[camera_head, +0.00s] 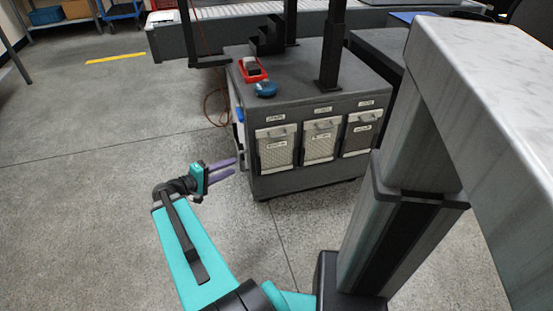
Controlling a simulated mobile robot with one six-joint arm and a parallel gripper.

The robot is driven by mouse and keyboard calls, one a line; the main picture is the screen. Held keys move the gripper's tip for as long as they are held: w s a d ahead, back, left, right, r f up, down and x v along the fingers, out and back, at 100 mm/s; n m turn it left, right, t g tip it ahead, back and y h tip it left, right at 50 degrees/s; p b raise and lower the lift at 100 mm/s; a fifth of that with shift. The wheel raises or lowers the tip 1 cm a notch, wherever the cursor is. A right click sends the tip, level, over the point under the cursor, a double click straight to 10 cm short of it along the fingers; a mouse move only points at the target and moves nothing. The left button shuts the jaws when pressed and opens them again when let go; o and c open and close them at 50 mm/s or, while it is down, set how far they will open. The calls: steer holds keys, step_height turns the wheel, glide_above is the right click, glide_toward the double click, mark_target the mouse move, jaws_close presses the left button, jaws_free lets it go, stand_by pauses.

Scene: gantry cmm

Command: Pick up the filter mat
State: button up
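The front of a dark grey cabinet (300,183) holds three panels with mesh faces and handles: a left panel (276,155), a middle panel (319,148) and a darker right panel (357,140). They look like filter inserts. I cannot tell whether one of them is the filter mat, and no separate mat is clear to me. My gripper (230,169), teal with two purple fingers, is left of the cabinet and points toward its left side. The fingers are apart with nothing between them.
On the cabinet top lie a red tray (252,72) with a grey item in it and a blue round object (265,89). Dark posts rise from the cabinet. A large grey gantry column (405,225) and beam stand at the right. The floor at the left is clear.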

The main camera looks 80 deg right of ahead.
mark_target(278, 137)
steer(key=s+d+r+m+g+h+b, duration=0.1)
steer(key=s+d+r+m+g+b, duration=0.1)
steer(key=s+d+b, duration=0.3)
steer(key=shift+s+d+r+g+h+b, duration=0.3)
steer(key=shift+s+r+g+h+b, duration=0.15)
steer(key=shift+s+b, duration=0.5)
steer(key=shift+s, duration=0.15)
steer(key=b+x, duration=0.1)
steer(key=x, duration=0.7)
steer(key=shift+s+d+b, duration=0.2)
steer(key=shift+b, duration=0.15)
steer(key=shift+b+x, duration=1.25)
steer(key=shift+x, duration=1.35)
